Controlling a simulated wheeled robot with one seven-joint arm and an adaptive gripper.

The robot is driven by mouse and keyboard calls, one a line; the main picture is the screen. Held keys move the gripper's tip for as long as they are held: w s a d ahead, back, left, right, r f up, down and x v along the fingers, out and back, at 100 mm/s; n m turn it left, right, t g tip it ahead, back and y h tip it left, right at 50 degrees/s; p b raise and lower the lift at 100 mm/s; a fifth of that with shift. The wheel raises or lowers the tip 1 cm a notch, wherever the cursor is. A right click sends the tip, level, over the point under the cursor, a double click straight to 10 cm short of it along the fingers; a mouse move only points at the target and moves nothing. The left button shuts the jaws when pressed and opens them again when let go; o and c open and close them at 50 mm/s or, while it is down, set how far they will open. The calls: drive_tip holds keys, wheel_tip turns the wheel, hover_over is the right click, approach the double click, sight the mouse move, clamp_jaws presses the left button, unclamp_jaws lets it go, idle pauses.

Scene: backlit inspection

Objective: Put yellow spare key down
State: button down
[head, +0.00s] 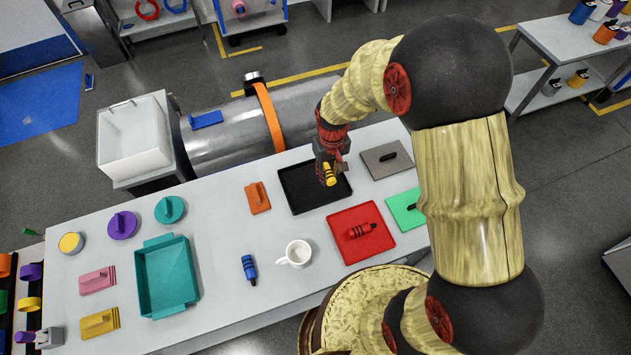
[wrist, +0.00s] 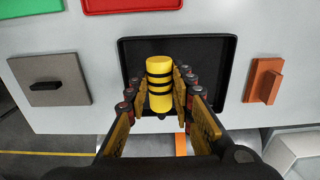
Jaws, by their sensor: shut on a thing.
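The yellow spare key (head: 329,176) is a yellow cylinder with black bands. My gripper (head: 327,168) is shut on it. In the wrist view the key (wrist: 159,72) stands between the two fingers of my gripper (wrist: 161,92), which press on it from both sides. Behind it lies a black tray (wrist: 216,85), which looks empty. In the head view the key is over the black tray (head: 303,200), near its middle. I cannot tell whether the key touches the tray floor.
A grey plate (head: 377,168) and green plate (head: 402,198) are to the right.

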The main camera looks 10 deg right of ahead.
hover_over(316, 188)
wheel_tip(316, 188, down, 5)
drive_tip(key=shift+f, duration=0.15)
drive_tip(key=shift+f+b, duration=0.3)
drive_tip(key=shift+f, duration=1.25)
drive_tip(key=shift+f, duration=0.15)
drive_tip(key=c, duration=1.6)
unclamp_jaws()
drive_tip(key=shift+o, duration=0.3)
